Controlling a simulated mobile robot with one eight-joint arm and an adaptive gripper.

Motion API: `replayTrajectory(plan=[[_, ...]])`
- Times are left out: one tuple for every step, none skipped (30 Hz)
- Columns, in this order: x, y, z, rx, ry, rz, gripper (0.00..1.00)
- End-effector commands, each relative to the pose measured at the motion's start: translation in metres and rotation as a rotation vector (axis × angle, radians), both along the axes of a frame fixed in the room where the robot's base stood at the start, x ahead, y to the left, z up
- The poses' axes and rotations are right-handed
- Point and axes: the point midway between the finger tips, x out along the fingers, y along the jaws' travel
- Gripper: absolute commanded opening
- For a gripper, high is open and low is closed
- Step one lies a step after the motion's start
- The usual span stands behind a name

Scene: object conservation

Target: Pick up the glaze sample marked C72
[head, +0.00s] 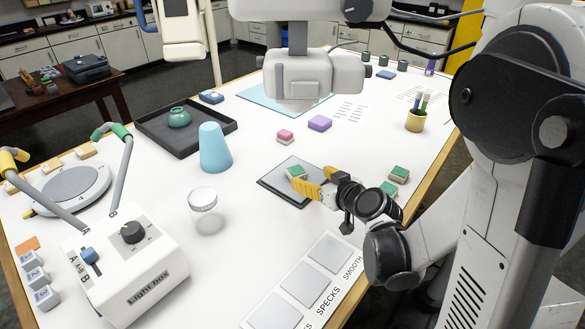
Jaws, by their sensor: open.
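Several small blocks that could be glaze samples lie on the white table; I cannot read a C72 mark on any. A green-topped block (296,172) sits on a dark-edged grey plate (275,182) near the table's middle. My gripper (303,181), with yellow fingers, is open right beside this block; I cannot tell whether it touches or surrounds it. Two more green-topped blocks, one (399,173) farther back and one (389,188) nearer, lie to the right behind my wrist. A pink-topped block (285,135) and a purple block (320,123) lie farther back.
A light box (125,262) and a round turntable (72,187) stand at the left. A blue cone (214,148) and a white-lidded jar (203,201) stand left of my gripper. A black tray (160,142) holds a green bowl (179,117). Sorting squares (303,284) lie in front.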

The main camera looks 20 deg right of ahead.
Motion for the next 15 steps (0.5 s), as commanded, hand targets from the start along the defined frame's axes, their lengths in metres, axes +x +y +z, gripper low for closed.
replayTrajectory(plan=[[0.008, 0.003, -0.006, 0.000, 0.000, 0.002, 0.70], [0.013, 0.004, -0.008, 0.000, 0.000, 0.003, 0.70], [0.019, 0.006, -0.011, 0.000, 0.001, 0.003, 0.70], [0.023, 0.007, -0.013, 0.000, 0.001, 0.003, 0.70], [0.028, 0.008, -0.014, 0.000, 0.001, 0.002, 0.70], [0.032, 0.009, -0.016, 0.000, 0.001, 0.002, 0.70], [0.035, 0.010, -0.016, 0.000, 0.001, 0.002, 0.70], [0.037, 0.010, -0.017, 0.001, 0.001, 0.002, 0.70], [0.039, 0.011, -0.018, 0.001, 0.001, 0.002, 0.70], [0.041, 0.012, -0.018, 0.001, 0.001, 0.002, 0.70], [0.043, 0.013, -0.019, 0.001, 0.001, 0.002, 0.70], [0.047, 0.015, -0.021, -0.001, 0.002, 0.002, 0.70], [0.051, 0.017, -0.022, 0.000, 0.002, 0.003, 0.70], [0.055, 0.019, -0.024, 0.000, 0.002, 0.003, 0.70], [0.061, 0.022, -0.026, 0.001, 0.002, 0.004, 0.70]])
